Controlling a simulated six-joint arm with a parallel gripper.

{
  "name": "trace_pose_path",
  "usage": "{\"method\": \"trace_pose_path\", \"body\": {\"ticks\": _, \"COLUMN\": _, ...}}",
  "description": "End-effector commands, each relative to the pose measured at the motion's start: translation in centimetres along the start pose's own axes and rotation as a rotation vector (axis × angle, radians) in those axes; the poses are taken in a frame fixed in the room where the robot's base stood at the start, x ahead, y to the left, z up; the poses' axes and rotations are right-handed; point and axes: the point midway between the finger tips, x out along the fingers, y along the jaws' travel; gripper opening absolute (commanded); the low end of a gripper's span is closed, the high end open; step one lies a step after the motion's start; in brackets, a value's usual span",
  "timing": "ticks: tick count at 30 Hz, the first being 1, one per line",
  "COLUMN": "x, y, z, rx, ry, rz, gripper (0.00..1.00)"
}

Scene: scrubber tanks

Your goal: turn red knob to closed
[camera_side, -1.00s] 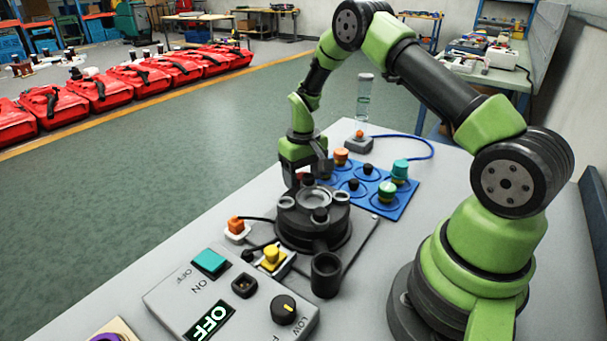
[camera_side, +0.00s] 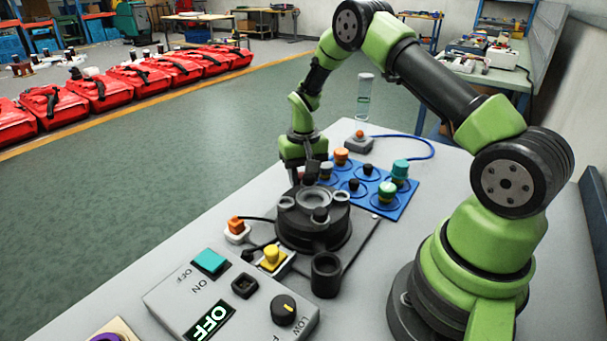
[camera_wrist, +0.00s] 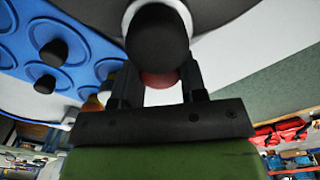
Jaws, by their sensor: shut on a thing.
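The red knob (camera_wrist: 160,79) shows as a small red patch between my fingers in the wrist view. A dark round post (camera_wrist: 158,38) in front covers much of it. My gripper (camera_wrist: 158,90) is shut on the red knob, with a finger on each side. In the side view my gripper (camera_side: 304,176) points down at the far edge of the dark round scrubber unit (camera_side: 315,235), and hides the knob there. I cannot tell the knob's setting.
A blue board (camera_side: 398,208) with several coloured knobs stands just right of my gripper. A grey control box (camera_side: 172,297) reading OFF is in front. An orange button box (camera_side: 358,144) with a blue cable lies behind. The table's left edge is close to my gripper.

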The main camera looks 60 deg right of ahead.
Motion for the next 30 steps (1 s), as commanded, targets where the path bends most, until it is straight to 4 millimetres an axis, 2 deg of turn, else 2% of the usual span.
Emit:
{"method": "trace_pose_path", "body": {"ticks": 18, "x": -0.05, "y": -0.02, "z": 0.06, "rx": 0.584, "ry": -0.003, "rz": 0.000, "gripper": 0.15}}
{"method": "trace_pose_path", "body": {"ticks": 30, "x": -0.06, "y": -0.03, "z": 0.07, "rx": 0.866, "ry": -0.004, "rz": 0.001, "gripper": 0.15}}
